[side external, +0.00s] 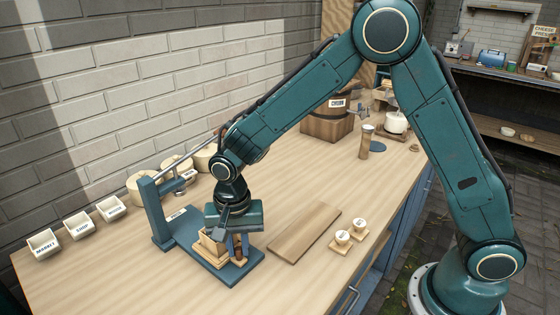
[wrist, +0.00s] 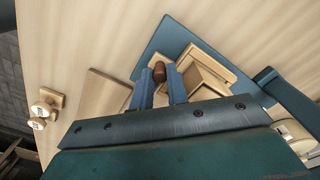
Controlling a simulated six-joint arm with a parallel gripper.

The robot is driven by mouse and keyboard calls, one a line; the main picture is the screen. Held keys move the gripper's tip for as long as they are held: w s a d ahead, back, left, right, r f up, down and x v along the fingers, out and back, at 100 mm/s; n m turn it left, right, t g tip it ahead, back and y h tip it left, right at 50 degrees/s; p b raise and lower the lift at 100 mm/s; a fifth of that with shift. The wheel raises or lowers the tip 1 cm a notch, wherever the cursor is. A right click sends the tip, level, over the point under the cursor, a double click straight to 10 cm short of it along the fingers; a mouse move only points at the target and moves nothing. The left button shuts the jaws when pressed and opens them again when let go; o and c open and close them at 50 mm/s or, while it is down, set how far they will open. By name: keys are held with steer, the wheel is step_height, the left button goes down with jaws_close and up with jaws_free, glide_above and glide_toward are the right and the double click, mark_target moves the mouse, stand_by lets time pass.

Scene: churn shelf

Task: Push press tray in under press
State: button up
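The press tray (side external: 211,258) is a pale wooden tray on the blue base plate of the press (side external: 243,275), at its front end, clear of the press post. A small wooden box (side external: 211,242) stands on it; the tray (wrist: 222,66) and box (wrist: 203,79) also show in the wrist view. My gripper (side external: 238,257) points down at the tray's right side. In the wrist view its two blue fingers (wrist: 159,82) sit close on either side of a brown knob (wrist: 159,71) and appear shut on it. My gripper body hides part of the tray and box.
The blue press post (side external: 156,212) and its lever arm (side external: 190,157) stand behind left. Cheese wheels (side external: 141,187) and labelled bins (side external: 78,225) line the wall.

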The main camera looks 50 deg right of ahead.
jaws_close()
steer(key=shift+w, duration=0.1)
steer(key=shift+w, duration=4.4)
steer(key=shift+o, duration=1.8)
jaws_free()
step_height(320, 180, up, 14)
